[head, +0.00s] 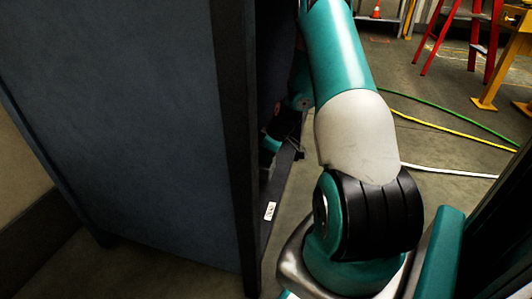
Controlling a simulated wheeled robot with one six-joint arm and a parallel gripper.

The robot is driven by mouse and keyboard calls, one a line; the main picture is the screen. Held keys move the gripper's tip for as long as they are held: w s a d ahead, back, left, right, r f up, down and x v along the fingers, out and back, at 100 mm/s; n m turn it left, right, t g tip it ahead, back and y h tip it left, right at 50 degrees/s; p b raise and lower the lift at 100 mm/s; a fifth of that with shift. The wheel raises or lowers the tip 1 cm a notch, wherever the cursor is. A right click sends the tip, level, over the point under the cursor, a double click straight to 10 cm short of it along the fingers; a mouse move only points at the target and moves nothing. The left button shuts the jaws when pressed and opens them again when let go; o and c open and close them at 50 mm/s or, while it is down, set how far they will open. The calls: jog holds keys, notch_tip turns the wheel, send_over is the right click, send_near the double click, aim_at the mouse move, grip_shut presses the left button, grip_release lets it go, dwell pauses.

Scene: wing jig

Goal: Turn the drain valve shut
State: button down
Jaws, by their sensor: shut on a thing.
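My arm reaches from the lower right, up and over into the dark opening of a tall blue-grey cabinet (130,120). My gripper (275,143) is small, dark and only partly visible inside that opening, just past the cabinet's near edge. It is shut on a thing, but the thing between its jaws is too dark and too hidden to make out. I cannot pick out the drain valve or see how its handle stands. The cabinet's side wall and my own arm cover most of the inside.
The cabinet's dark front edge (240,150) stands close to my arm on the left. A small white label (270,211) is on its lower sill. Green, yellow and white hoses (455,172) lie on the floor at right. A red ladder (450,40) stands behind, beside a yellow stand (505,65).

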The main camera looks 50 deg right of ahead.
jog(key=m+p, duration=0.1)
jog(key=m+h+p, duration=0.1)
jog(key=m+p, duration=0.1)
jog(key=p, duration=0.1)
jog(key=shift+s+a+r, duration=0.1)
jog(key=shift+a+r, duration=0.2)
jog(key=m+p, duration=0.1)
jog(key=m, duration=0.1)
jog(key=m+h+p, duration=0.1)
jog(key=m+p, duration=0.1)
jog(key=m+h+p, duration=0.1)
jog(key=p, duration=0.1)
jog(key=shift+a+m, duration=0.35)
jog(key=shift+m, duration=0.05)
jog(key=m+p, duration=0.1)
jog(key=m+g+h+p, duration=0.1)
jog(key=m, duration=0.1)
jog(key=m+p, duration=0.1)
jog(key=shift+w+a+f+m+h+p, duration=0.15)
jog(key=shift+w+a+m+h+p, duration=0.15)
jog(key=shift+h, duration=0.1)
jog(key=shift+w+f+m+g+h+p, duration=0.15)
jog(key=shift+m+g+p, duration=0.25)
jog(key=shift+m, duration=0.55)
jog(key=shift+m+g+h+p, duration=0.25)
jog(key=shift+m+g+p, duration=0.15)
jog(key=shift+m, duration=0.85)
jog(key=c, duration=1.1)
grip_release()
